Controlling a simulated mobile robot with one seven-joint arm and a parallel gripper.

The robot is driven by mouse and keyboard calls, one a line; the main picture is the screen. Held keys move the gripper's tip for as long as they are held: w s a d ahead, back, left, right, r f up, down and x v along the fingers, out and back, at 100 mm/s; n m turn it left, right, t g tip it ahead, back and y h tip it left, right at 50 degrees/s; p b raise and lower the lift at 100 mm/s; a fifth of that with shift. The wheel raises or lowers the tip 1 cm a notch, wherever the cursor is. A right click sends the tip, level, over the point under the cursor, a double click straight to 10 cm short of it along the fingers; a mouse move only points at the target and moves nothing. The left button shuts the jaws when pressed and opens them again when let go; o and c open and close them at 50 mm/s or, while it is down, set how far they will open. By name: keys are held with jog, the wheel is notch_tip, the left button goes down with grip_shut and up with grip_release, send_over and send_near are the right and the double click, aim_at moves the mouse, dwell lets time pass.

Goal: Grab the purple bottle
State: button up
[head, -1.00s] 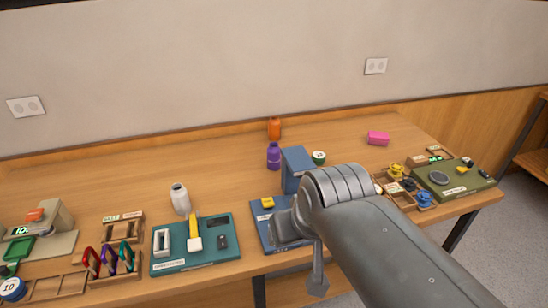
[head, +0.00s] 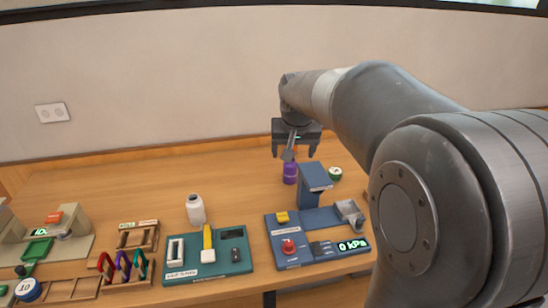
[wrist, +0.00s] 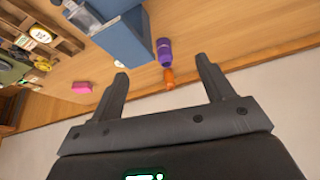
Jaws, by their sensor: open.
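The purple bottle (head: 290,174) stands on the wooden table behind the blue device, its top partly covered by my gripper in the head view. My gripper (head: 294,152) is open and empty, pointing down above and behind the bottle as the head view shows it. In the wrist view the purple bottle (wrist: 164,52) lies in line with the gap between my two fingers (wrist: 162,68), beyond the tips and not between them.
The blue device's upright block (head: 314,185) stands just right of the purple bottle; it is also large in the wrist view (wrist: 125,40). A white-topped green round item (head: 335,174) is beside it. A white bottle (head: 195,210) and a teal board (head: 235,265) are to the left. The table's back left is clear.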

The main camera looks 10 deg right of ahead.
jog(key=w+d+f, duration=0.1)
jog(key=w+f, duration=0.2)
jog(key=w, duration=0.3)
jog(key=w+d+f, duration=0.2)
jog(key=w+f, duration=0.1)
jog(key=w, duration=0.3)
jog(key=m, duration=0.2)
send_over(290, 166)
jog(key=s, duration=0.1)
notch_tip(290, 166, down, 8)
jog(key=shift+g+h, duration=0.3)
jog(key=shift+g, duration=0.1)
jog(key=x, duration=0.4)
jog(key=shift+a+f, duration=0.2)
jog(key=shift+f, duration=0.15)
jog(key=shift+s+x, duration=0.2)
jog(key=shift+x, duration=2.55)
jog(key=shift+a, duration=0.15)
jog(key=shift+c, duration=0.4)
jog(key=c, duration=1.1)
jog(key=shift+r, duration=0.1)
